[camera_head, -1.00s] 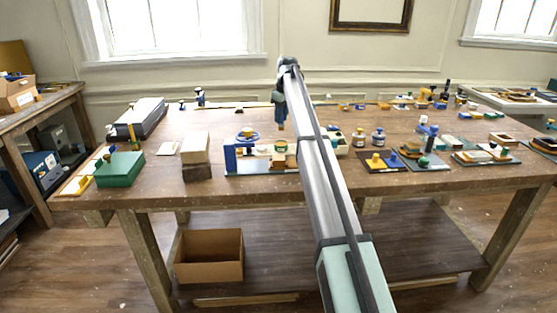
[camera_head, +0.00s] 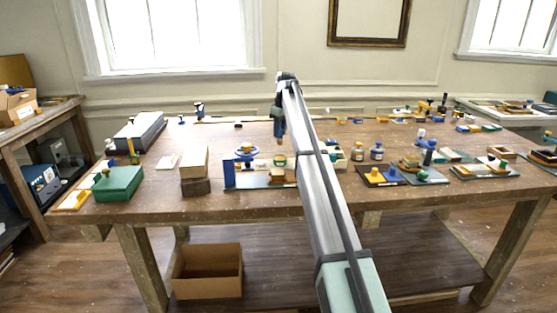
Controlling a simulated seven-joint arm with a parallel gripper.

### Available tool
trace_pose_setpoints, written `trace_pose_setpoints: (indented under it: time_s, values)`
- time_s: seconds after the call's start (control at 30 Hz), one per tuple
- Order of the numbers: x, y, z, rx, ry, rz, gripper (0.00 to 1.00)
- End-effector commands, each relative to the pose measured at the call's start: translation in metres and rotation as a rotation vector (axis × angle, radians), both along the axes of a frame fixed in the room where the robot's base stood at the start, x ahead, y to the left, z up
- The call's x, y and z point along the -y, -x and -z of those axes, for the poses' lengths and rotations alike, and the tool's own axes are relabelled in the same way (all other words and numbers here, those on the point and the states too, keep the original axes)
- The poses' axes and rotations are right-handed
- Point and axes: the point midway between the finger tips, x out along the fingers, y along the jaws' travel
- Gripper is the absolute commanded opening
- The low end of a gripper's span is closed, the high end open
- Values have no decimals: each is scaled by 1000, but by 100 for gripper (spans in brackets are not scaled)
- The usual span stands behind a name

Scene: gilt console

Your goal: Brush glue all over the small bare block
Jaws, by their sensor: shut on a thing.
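My gripper (camera_head: 281,136) hangs down above the middle of the table, at the end of my outstretched arm. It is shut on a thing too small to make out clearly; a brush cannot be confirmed. Below it is a low tray (camera_head: 240,182) with a blue upright at its left and small blocks on it. A small tan block (camera_head: 283,175) lies on this tray, partly beside my arm. I cannot tell whether it is the bare block or whether it bears glue. Two small jars (camera_head: 357,152) (camera_head: 377,152) stand right of my arm; their contents cannot be read.
A pale block on a dark one (camera_head: 195,170), a green box (camera_head: 118,183) and a long grey box (camera_head: 139,132) stand at the left of the table (camera_head: 240,206). Several small trays with parts crowd the right. A cardboard box (camera_head: 208,270) sits on the shelf below.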

Motion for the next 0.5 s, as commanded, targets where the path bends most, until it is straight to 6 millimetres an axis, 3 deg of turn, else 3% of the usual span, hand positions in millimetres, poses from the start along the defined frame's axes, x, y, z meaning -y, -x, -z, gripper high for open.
trace_pose_setpoints:
  time_s: [0.27,0.5]
  values:
    - [-3,17,-8,0,0,0,0]
    - [-10,71,-33,2,0,-1,0]
